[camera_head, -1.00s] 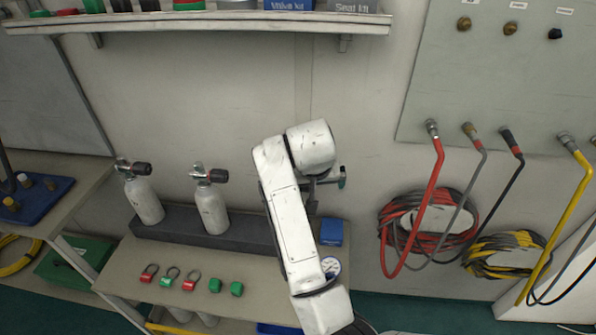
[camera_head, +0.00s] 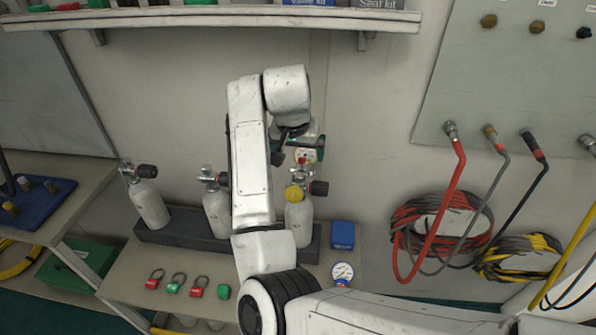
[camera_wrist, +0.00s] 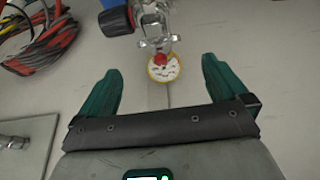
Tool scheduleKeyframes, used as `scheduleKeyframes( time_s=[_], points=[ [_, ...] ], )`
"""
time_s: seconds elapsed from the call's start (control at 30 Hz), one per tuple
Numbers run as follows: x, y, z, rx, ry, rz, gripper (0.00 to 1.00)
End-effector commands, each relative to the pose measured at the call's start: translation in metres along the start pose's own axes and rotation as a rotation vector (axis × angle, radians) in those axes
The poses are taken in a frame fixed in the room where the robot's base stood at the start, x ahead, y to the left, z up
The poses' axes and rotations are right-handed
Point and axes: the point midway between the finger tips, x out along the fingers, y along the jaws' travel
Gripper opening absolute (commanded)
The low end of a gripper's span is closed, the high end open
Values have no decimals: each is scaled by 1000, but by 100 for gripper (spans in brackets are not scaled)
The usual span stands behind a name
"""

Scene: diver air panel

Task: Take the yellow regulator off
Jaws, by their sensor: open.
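A yellow round regulator body (camera_head: 294,194) sits on the valve of the third grey cylinder (camera_head: 299,222), just right of my forearm. A small round gauge (camera_head: 304,155) with a white face stands above that valve. In the wrist view a yellow-rimmed gauge (camera_wrist: 164,68) with a red middle shows below a metal valve with a dark knob (camera_wrist: 116,20). My gripper (camera_wrist: 160,65) is open, with its green fingers apart on either side of this gauge in the picture. I cannot tell how far the fingertips are from it. In the head view my wrist partly hides the gripper.
Two more cylinders (camera_head: 149,204) stand left in the dark rack (camera_head: 180,236). A blue box (camera_head: 343,235) and a loose gauge (camera_head: 342,272) lie at the bench's right. Coiled hoses (camera_head: 440,222) hang right; a shelf (camera_head: 220,19) runs above.

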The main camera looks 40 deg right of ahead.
Motion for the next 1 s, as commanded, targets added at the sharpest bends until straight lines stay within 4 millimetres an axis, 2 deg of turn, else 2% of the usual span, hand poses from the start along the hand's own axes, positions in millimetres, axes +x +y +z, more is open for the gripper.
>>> scheduleKeyframes(
  time_s=[0.2, 0.47, 0.73, 0.87, 1.0],
  points=[
    [33, 1, 0, -1, -2, 2, 100],
    [52, 1, 0, 0, -2, 1, 100],
    [89, 2, 2, 0, -3, 1, 100],
    [99, 2, 2, -1, -2, 0, 100],
    [101, 2, 2, 0, -1, 0, 100]
  ],
)
